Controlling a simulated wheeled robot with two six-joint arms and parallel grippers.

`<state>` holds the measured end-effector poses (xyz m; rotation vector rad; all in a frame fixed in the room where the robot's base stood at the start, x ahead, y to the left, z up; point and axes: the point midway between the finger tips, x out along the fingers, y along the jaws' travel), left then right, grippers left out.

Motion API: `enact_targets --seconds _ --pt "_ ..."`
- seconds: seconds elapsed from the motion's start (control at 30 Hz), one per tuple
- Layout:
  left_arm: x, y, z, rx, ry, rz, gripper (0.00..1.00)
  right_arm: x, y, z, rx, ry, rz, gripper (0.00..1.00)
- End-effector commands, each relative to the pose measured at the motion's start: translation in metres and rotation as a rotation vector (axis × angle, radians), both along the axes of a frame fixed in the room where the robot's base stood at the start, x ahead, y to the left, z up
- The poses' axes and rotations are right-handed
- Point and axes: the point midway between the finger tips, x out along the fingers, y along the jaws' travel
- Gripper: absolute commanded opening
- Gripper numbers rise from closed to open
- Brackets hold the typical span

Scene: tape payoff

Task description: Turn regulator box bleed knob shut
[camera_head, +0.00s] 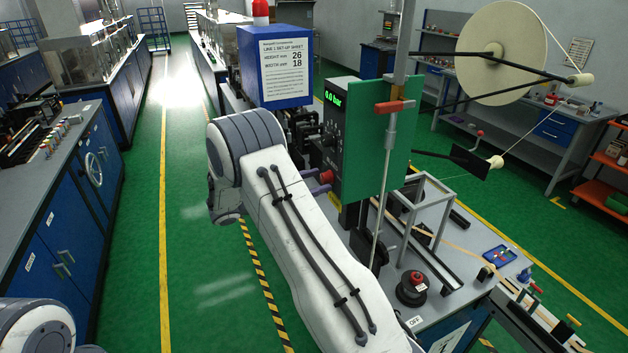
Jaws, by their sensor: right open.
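The regulator box (352,92) is a dark box with a green display reading 0.0 bar. It stands right of centre, with a green panel (383,135) in front of its right part. Dark round fittings show on its left face, and a small red knob (327,173) sits low on that side; its turn position is too small to read. My right gripper (321,182) is mostly hidden behind my own forearm. Its purplish fingertips show close to the red knob, apart from each other; contact cannot be told. My left gripper is out of view.
A blue box (274,66) with a set-up sheet and a red lamp stands behind my right arm. A thin metal rod (386,190) stands before the panel. A tape reel (492,52) hangs at upper right. A red-topped round part (415,284) sits on the bench. The green aisle is clear.

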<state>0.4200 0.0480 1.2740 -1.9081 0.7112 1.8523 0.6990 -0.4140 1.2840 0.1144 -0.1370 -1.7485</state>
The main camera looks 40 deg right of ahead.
Motion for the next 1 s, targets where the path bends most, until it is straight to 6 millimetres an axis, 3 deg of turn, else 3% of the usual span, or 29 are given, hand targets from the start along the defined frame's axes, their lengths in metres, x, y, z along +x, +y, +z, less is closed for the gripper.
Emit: enact_targets --seconds 0.07,0.2,0.23,0.63,1.0 --pt "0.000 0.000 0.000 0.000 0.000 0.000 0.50 0.000 0.000 0.000 0.000 0.000 0.000 0.63" --pt "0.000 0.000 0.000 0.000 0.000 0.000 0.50 0.000 0.000 0.000 0.000 0.000 0.000 0.09" --pt "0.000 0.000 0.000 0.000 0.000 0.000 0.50 0.000 0.000 0.000 0.000 0.000 0.000 0.00" --pt "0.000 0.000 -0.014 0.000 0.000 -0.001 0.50 0.000 0.000 -0.003 -0.013 -0.056 0.000 0.00" --pt "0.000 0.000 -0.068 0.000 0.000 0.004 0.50 0.000 0.000 -0.008 -0.079 -0.323 0.000 0.00"
